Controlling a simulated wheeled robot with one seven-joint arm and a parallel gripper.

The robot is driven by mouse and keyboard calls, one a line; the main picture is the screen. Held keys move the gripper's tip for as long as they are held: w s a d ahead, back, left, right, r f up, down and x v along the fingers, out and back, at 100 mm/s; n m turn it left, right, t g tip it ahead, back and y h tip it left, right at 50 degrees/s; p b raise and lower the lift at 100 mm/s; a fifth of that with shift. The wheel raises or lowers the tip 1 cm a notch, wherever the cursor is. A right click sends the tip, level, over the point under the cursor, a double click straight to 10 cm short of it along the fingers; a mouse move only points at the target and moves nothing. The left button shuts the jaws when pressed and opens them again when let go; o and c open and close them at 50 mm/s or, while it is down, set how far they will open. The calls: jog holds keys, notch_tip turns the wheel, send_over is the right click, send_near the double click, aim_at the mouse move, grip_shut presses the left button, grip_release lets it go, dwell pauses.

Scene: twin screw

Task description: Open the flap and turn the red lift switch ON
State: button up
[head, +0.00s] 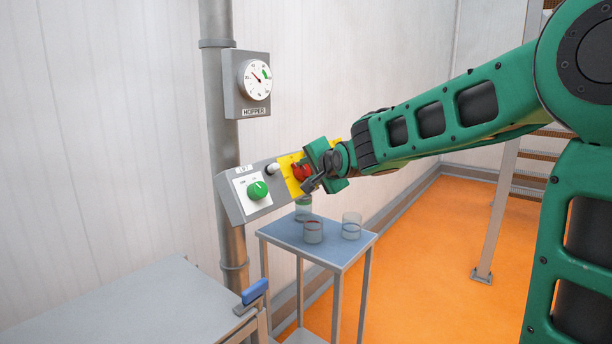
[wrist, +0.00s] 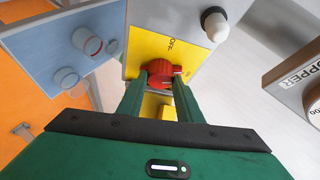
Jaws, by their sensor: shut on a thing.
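The red lift switch (wrist: 160,73) is a round knob on a yellow plate (wrist: 146,45), with the word "OFF" printed beside it in the wrist view. In the head view the red switch (head: 301,173) shows partly behind my gripper (head: 308,174). In the wrist view my gripper (wrist: 160,80) has its two green fingers on either side of the knob, shut on it. The yellow plate (head: 288,178) sits on the sloped grey control box (head: 227,203). I cannot make out a separate flap for sure; a yellow piece (wrist: 153,106) shows between the fingers.
A green knob (head: 258,190) and a white lamp (head: 272,169) are on the same box. A gauge marked "HOPPER" (head: 254,80) hangs above on a pipe (head: 216,110). A small table (head: 328,250) with several jars stands below. A blue-handled lever (head: 254,292) is at the bench edge.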

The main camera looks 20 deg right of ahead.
jog(key=shift+w+m+g+h, duration=0.15)
jog(key=shift+m+g, duration=0.3)
jog(key=shift+m, duration=0.45)
jog(key=shift+s+m+g+h, duration=0.1)
jog(key=shift+m+g+h, duration=0.25)
jog(key=shift+m, duration=0.55)
jog(key=o, duration=1)
jog(key=shift+d, duration=0.1)
jog(key=shift+o, duration=0.2)
jog(key=shift+r, duration=0.1)
jog(key=shift+s+r, duration=0.2)
jog(key=shift+r, duration=0.05)
jog(key=v, duration=1)
